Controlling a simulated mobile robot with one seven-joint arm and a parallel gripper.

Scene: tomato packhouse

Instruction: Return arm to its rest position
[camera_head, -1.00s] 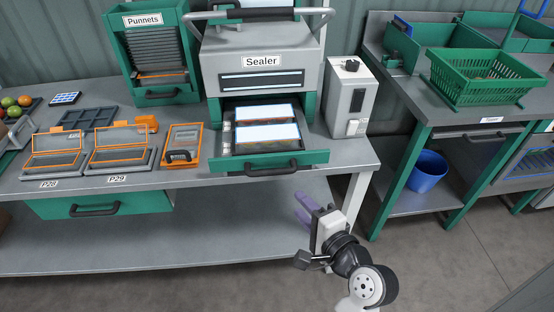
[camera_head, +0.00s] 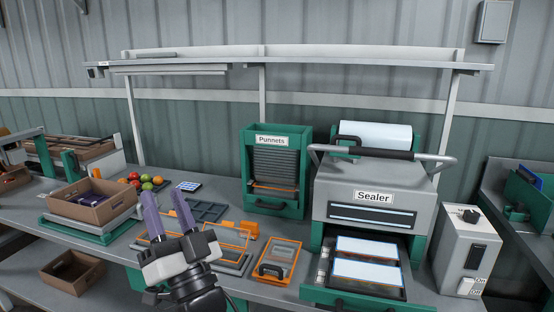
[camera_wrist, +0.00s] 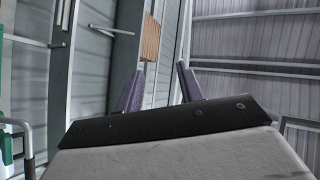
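My gripper (camera_head: 168,215) is raised in front of the bench at the lower left of the head view. Its two purple fingers point up and stand apart with nothing between them. In the wrist view the fingers (camera_wrist: 159,88) are also spread, with only the wall and roof structure behind them. My wrist hides part of the orange-edged trays on the bench.
The sealer (camera_head: 375,205) stands on the bench with its drawer out, holding two white-topped pieces. The punnet dispenser (camera_head: 275,135) is left of it. A cardboard box (camera_head: 110,213) and several tomatoes (camera_head: 134,180) lie left. A shelf (camera_head: 300,63) spans above.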

